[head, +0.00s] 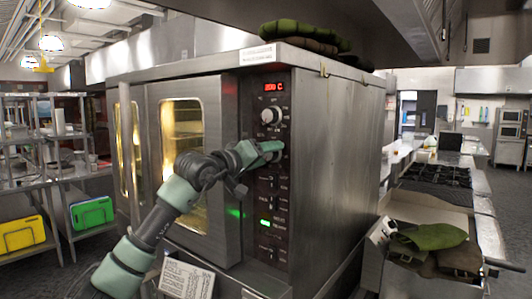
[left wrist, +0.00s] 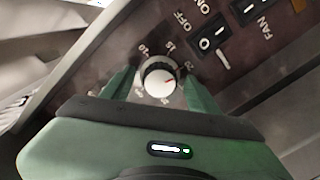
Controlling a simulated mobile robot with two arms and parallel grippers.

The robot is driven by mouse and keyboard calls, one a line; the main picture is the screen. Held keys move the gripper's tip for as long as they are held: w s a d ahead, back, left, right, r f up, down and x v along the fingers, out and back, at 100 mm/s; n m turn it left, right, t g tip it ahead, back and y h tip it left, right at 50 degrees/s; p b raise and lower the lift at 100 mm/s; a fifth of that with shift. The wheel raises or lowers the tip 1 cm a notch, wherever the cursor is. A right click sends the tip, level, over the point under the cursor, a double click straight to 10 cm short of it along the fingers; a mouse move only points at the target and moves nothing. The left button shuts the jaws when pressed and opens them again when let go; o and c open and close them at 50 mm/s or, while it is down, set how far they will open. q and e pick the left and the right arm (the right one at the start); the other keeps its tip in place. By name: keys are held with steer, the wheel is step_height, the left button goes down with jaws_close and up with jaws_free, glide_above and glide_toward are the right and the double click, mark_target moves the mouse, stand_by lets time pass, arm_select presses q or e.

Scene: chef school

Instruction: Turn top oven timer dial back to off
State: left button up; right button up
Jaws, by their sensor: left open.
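In the head view my left gripper (head: 272,147) is at the panel below an upper knob (head: 271,115) and covers most of the timer dial. My right gripper is not in view.
The steel oven (head: 330,150) has a lit red display (head: 273,87) and rocker switches (left wrist: 208,38) beside the dial. Green cloths (head: 305,33) lie on top. A counter with mitts (head: 437,237) stands at right, a shelf rack (head: 60,150) at left.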

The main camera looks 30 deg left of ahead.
arm_select(q)
steer(key=c, duration=1.1)
steer(key=shift+c, duration=0.2)
steer(key=shift+n, duration=0.3)
